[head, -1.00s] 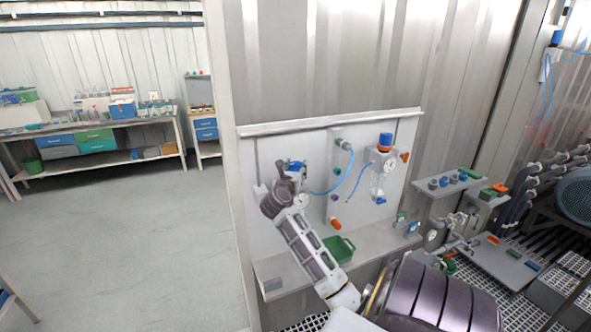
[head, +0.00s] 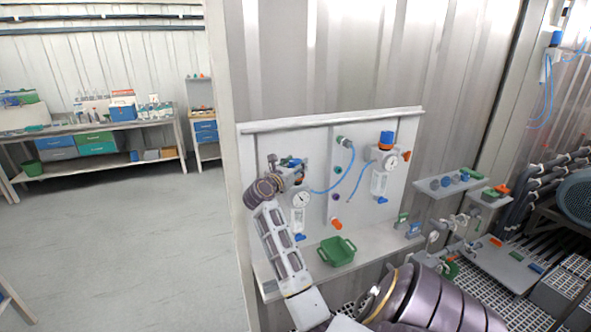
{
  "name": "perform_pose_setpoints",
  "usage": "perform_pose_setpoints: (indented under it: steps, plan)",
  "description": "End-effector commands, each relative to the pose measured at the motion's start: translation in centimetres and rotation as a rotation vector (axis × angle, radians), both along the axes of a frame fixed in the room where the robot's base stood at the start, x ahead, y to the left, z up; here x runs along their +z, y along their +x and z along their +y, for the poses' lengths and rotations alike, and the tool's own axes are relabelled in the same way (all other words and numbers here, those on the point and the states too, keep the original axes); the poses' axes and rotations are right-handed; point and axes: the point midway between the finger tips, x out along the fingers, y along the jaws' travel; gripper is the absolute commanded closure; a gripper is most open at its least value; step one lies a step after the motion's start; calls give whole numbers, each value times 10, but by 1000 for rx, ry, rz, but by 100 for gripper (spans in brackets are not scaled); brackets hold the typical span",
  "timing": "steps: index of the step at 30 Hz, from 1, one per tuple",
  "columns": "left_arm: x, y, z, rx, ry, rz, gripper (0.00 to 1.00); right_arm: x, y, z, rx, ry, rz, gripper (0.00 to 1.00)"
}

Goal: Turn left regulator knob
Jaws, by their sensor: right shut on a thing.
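The left regulator is on the grey wall panel, with a round gauge (head: 301,198) below its blue knob (head: 289,161). My right gripper (head: 286,167) reaches up from below and is shut on this knob, hiding most of it. The fingers are small and partly hidden by my wrist, so how far the knob is turned cannot be told. My left gripper is not in view.
A second regulator (head: 380,182) with a blue knob (head: 386,138) hangs to the right. A green basket (head: 337,251) stands on the panel's shelf (head: 372,248). Valves and pipes crowd the right.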

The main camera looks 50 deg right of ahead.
Motion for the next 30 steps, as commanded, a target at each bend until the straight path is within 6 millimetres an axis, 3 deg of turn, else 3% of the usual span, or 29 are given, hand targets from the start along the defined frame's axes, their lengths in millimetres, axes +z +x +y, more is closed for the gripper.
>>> perform_pose_setpoints:
  steps: [6, 19, 20, 24, 30]
  plan:
    - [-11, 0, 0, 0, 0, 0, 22, -2, 0, 0, -48, 2, -2, 79]
    - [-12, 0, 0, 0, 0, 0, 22, 0, 0, 1, -62, 2, 1, 79]
    - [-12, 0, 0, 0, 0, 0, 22, 0, 0, 1, -61, 2, 1, 53]
    - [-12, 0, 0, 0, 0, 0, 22, 0, 0, 1, -61, 2, 1, 35]
    - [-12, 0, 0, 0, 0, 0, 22, 0, 0, 1, -61, 1, 1, 33]
